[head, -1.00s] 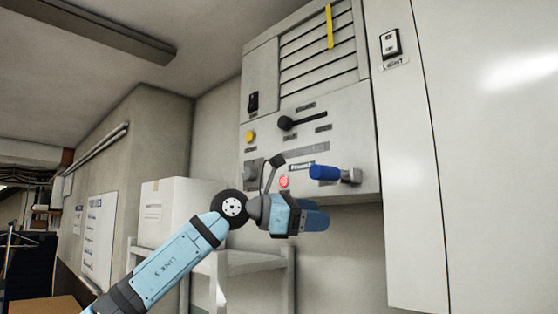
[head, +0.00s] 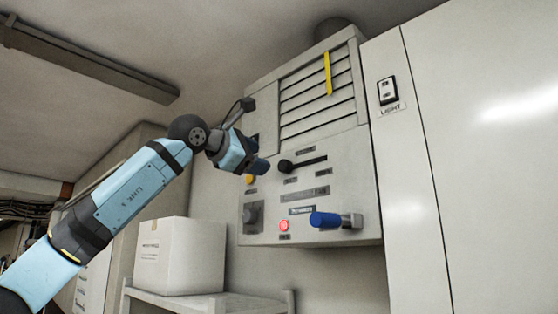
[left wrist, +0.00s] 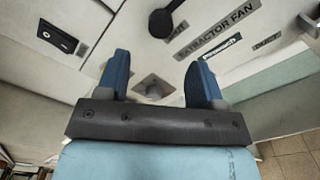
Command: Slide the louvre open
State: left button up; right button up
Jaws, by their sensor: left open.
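The louvre (head: 305,105) is a panel of grey horizontal slats at the top of a wall-mounted extractor fan unit. A yellow upright strip (head: 328,74) lies across its upper slats. My left gripper (head: 262,168) is in front of the unit's left side, lower than the louvre and apart from it. In the left wrist view its two blue fingers (left wrist: 160,82) are spread with nothing held between them. The louvre is outside the left wrist view. My right gripper does not show.
The unit's face carries a black lever (head: 302,163), a yellow button (head: 251,180), a red lit button (head: 284,226) and a blue handle (head: 326,220). A light switch (head: 387,90) is at right. A white box (head: 178,256) stands on a shelf below.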

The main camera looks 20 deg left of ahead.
aim_at(284, 166)
pick_arm(q)
jog(key=p+x, duration=0.2)
jog(key=x, duration=0.4)
jog(key=shift+w+d+r, duration=0.1)
jog(key=shift+w+d, duration=0.05)
jog(key=shift+w, duration=0.05)
jog(key=shift+w+d, duration=0.25)
jog(key=shift+w, duration=0.4)
jog(key=shift+c, duration=0.4)
grip_shut()
jog(key=shift+s+d, duration=0.15)
jog(key=shift+d, duration=0.2)
jog(key=s+d+b, duration=0.1)
jog(key=d, duration=0.2)
jog(key=s+d+b, duration=0.1)
jog(key=d, duration=0.2)
jog(key=s+d+b, duration=0.1)
jog(key=d+b, duration=0.1)
jog(key=d, duration=0.1)
jog(key=shift+s, duration=0.4)
jog(key=shift+w+a, duration=0.1)
